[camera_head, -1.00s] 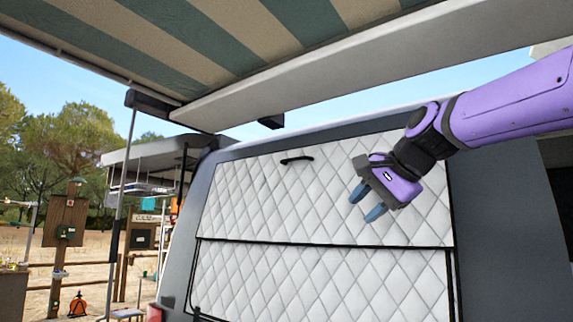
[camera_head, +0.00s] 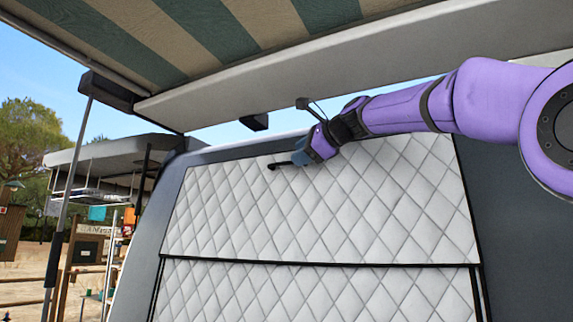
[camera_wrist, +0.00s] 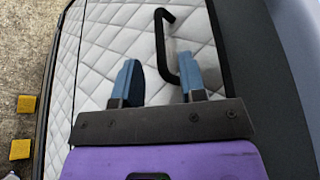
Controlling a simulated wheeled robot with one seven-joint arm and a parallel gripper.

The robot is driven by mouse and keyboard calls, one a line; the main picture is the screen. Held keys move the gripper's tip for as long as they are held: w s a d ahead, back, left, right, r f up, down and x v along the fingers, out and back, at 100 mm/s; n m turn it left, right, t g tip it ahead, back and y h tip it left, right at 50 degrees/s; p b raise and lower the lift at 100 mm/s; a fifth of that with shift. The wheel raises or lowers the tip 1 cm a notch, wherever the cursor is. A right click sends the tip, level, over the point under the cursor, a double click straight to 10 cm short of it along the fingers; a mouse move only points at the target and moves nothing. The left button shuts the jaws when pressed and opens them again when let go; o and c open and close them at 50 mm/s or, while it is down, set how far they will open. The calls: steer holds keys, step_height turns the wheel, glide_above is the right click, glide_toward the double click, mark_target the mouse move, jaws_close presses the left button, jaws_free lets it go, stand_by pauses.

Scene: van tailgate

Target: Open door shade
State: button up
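The door shade (camera_head: 320,215) is a white quilted panel on the van door, closed flat, with a dark seam across it. A black bar handle (camera_head: 278,165) sits near its top edge. My gripper (camera_head: 301,155) is at the handle and covers its right part. In the wrist view my gripper (camera_wrist: 158,62) is open, with two blue fingers apart. The handle (camera_wrist: 159,40) shows between the fingers and runs behind the right one. I cannot tell whether a finger touches it. The quilted shade (camera_wrist: 105,45) also fills much of that view.
A striped awning (camera_head: 200,35) with a pale front beam (camera_head: 400,55) hangs close above my arm. A thin awning pole (camera_head: 62,210) stands at the left. The wrist view shows yellow blocks (camera_wrist: 20,149) on the ground.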

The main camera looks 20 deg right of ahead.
steer(key=shift+x, duration=2.8)
steer(key=shift+c, duration=0.5)
jaws_close()
